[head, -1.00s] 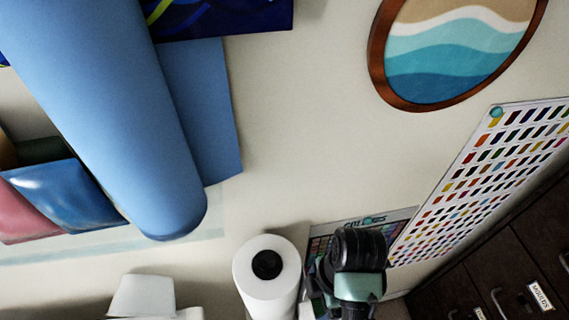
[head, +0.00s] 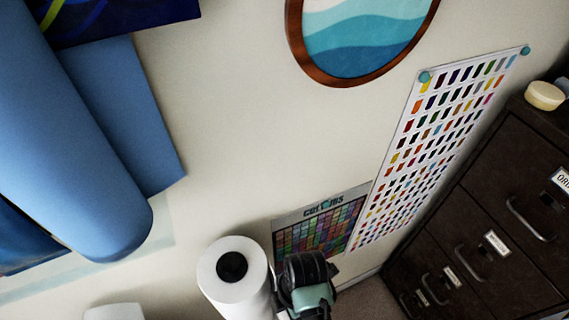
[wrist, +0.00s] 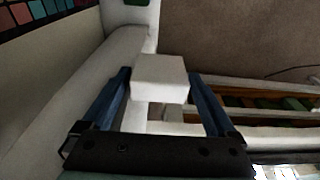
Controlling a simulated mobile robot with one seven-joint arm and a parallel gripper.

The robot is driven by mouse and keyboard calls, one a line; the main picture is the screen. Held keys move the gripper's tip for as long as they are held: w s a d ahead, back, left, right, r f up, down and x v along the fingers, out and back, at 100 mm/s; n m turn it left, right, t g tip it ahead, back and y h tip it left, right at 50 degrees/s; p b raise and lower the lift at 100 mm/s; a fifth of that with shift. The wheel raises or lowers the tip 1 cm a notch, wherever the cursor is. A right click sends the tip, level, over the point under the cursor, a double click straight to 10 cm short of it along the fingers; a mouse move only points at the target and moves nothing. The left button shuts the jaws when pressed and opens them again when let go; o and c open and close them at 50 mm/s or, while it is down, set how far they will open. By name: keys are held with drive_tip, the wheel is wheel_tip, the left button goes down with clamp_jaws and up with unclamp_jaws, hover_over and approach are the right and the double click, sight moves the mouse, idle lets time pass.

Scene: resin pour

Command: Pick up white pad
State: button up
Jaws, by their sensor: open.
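In the wrist view a small white block (wrist: 160,72), which looks like the white pad, shows between the two blue fingers of my gripper (wrist: 160,76). The fingers are spread apart, one on each side of the block. A dark strip of gap shows beside the block, and I cannot tell whether either finger touches it. What is under the block is partly hidden. I cannot make out the white pad in the head view.
In the head view a white paper roll (head: 212,285) stands near the bottom. Colour charts (head: 425,135) hang on the wall, and dark drawers (head: 500,220) stand at the right. A wooden rack (wrist: 265,102) is at the right in the wrist view.

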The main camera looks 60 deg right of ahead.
drive_tip(key=shift+a+f, duration=0.1)
drive_tip(key=shift+f, duration=0.65)
drive_tip(key=shift+c, duration=0.3)
drive_tip(key=c, duration=1.3)
drive_tip(key=shift+r, duration=0.15)
